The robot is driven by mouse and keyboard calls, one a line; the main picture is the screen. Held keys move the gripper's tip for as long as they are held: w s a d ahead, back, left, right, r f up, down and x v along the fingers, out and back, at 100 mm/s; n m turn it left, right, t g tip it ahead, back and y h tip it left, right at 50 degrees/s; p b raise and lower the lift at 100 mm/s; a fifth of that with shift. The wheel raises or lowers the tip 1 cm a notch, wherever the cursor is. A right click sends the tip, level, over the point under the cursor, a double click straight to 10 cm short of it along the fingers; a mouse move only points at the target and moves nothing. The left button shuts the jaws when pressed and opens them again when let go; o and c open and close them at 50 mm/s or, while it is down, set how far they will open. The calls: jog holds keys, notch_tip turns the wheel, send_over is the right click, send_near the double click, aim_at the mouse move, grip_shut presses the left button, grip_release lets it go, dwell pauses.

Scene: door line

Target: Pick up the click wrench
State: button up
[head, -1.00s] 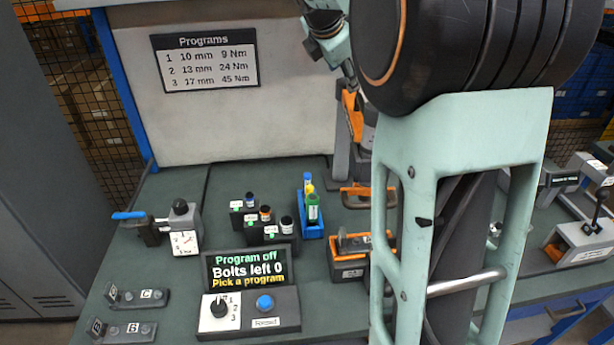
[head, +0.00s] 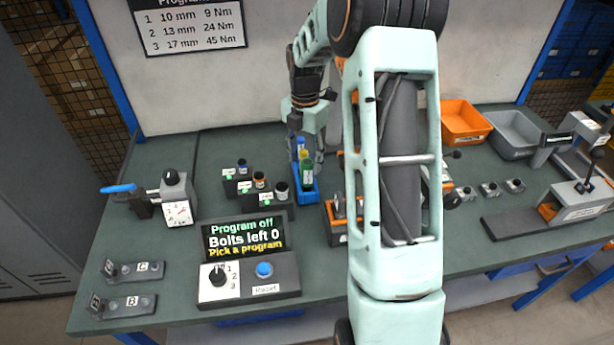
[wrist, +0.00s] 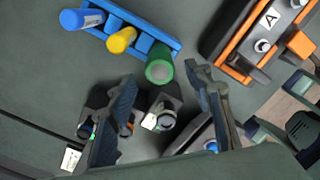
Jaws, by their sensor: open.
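I cannot tell for sure which object is the click wrench. Three upright cylinders stand in a blue rack (wrist: 170,38): a blue one (wrist: 82,20), a yellow one (wrist: 122,39) and a green one (wrist: 160,64). In the head view, the rack (head: 306,194) is at the middle of the bench, and my gripper (head: 306,150) is over it. In the wrist view, my gripper (wrist: 160,78) is open and empty, pointing down, with the green cylinder near the gap between its fingertips. A blue-handled tool (head: 119,189) lies by the dial gauge (head: 178,212) at the left.
Small dark socket holders (head: 262,194) stand left of the rack. A program display (head: 246,238) stands in front. Orange (head: 466,125) and grey bins (head: 512,135) are at the back right. My arm hides part of the bench.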

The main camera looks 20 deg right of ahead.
aim_at(307, 171)
jog(key=shift+w+d+f+p, duration=0.1)
jog(key=shift+d+f+p, duration=0.1)
jog(key=shift+f, duration=1.15)
jog(key=shift+w+d+f+p, duration=0.1)
jog(key=shift+d+f+p, duration=0.1)
jog(key=shift+f, duration=1.15)
jog(key=shift+r, duration=0.1)
jog(key=c, duration=1.2)
